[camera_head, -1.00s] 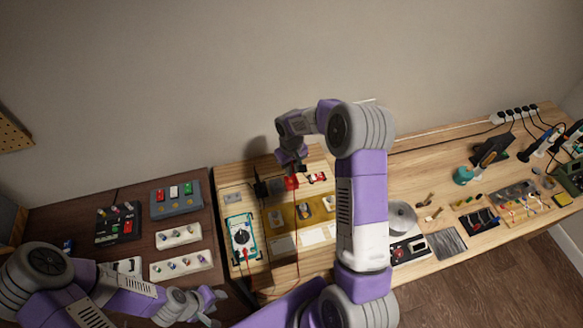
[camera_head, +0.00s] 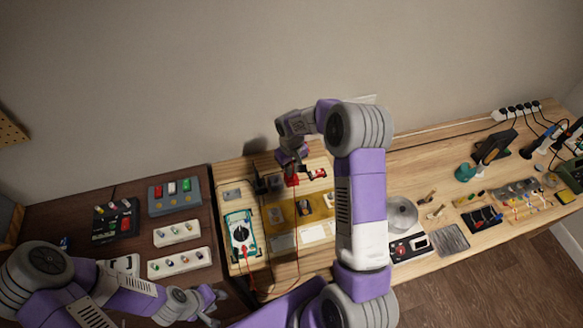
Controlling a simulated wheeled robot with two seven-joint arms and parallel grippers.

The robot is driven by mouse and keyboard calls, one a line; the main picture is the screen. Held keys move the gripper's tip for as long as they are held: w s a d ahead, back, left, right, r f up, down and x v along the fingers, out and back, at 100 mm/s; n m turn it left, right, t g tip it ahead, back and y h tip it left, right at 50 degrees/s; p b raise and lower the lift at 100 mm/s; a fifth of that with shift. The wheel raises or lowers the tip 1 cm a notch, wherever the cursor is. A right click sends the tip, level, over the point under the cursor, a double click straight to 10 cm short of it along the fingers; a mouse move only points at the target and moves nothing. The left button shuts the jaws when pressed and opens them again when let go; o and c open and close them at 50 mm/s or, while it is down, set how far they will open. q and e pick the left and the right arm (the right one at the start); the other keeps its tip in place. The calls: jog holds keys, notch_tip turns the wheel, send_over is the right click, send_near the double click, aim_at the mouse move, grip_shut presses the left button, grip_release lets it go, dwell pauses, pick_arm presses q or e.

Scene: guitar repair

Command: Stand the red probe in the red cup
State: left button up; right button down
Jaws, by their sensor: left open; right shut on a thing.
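The red cup (camera_head: 292,181) stands near the back edge of the light wooden bench, in the middle of the view. My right gripper (camera_head: 291,168) is directly over it, shut on the red probe. The probe itself is too small and too covered by the gripper to make out, so I cannot tell whether its tip is inside the cup. A thin red lead (camera_head: 297,228) runs from there down to the multimeter (camera_head: 242,234). My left gripper (camera_head: 217,308) is open and empty at the lower left, away from the cup.
Dark holders (camera_head: 267,184) stand just left of the red cup. A small red item (camera_head: 318,174) lies to its right. A yellow mat (camera_head: 280,214) with parts is in front. My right arm hides part of the bench. Switch boxes (camera_head: 175,196) stand on the dark table.

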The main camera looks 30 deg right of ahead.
jog(key=c, duration=0.7)
grip_release()
jog(key=shift+r, duration=0.1)
jog(key=shift+r+p, duration=2.25)
jog(key=shift+r, duration=1.25)
jog(key=shift+f, duration=0.1)
